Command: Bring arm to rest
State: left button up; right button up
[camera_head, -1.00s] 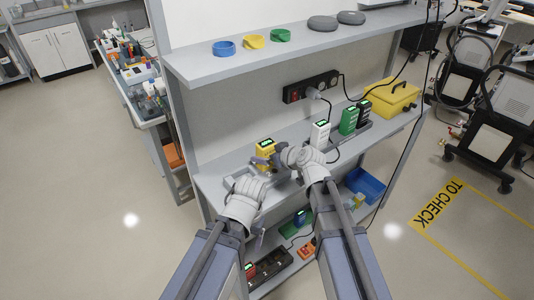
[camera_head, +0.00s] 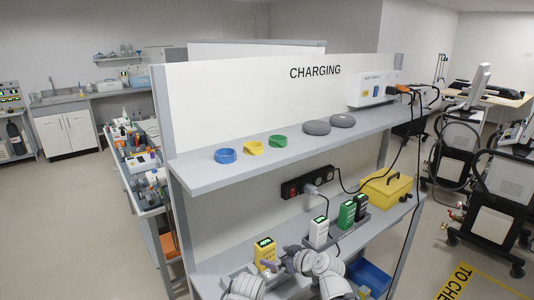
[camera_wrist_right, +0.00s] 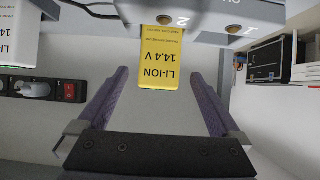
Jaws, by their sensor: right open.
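My right gripper (camera_head: 286,262) is at the middle shelf, just right of a yellow battery (camera_head: 266,250). In the right wrist view the right gripper (camera_wrist_right: 160,76) is open, with its two fingers apart. The yellow battery, marked LI-ION 14.4 V, also shows there (camera_wrist_right: 161,60), in line with the gap between the fingertips and not gripped. Its far end meets a grey charger (camera_wrist_right: 190,18) marked 1 and 2. My left wrist shows at the bottom edge of the head view, left of the right one. The left gripper's jaws cannot be made out.
White (camera_head: 318,231), green (camera_head: 346,214) and black (camera_head: 361,207) batteries stand right along the middle shelf. A yellow case (camera_head: 387,190) and power strip (camera_head: 308,182) are behind. The upper shelf (camera_head: 200,180) holds coloured rings and grey discs. A blue bin (camera_head: 370,277) is below.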

aim_at(269, 253)
jog(key=b+x, duration=0.3)
jog(key=x, duration=0.4)
jog(key=shift+w+f+b, duration=0.1)
jog(key=shift+f+b, duration=0.05)
jog(key=shift+b, duration=0.2)
jog(key=shift+w+a, duration=0.2)
jog(key=shift+s+d+r+p, duration=0.1)
jog(key=shift+r+p, duration=0.35)
jog(key=shift+s, duration=0.15)
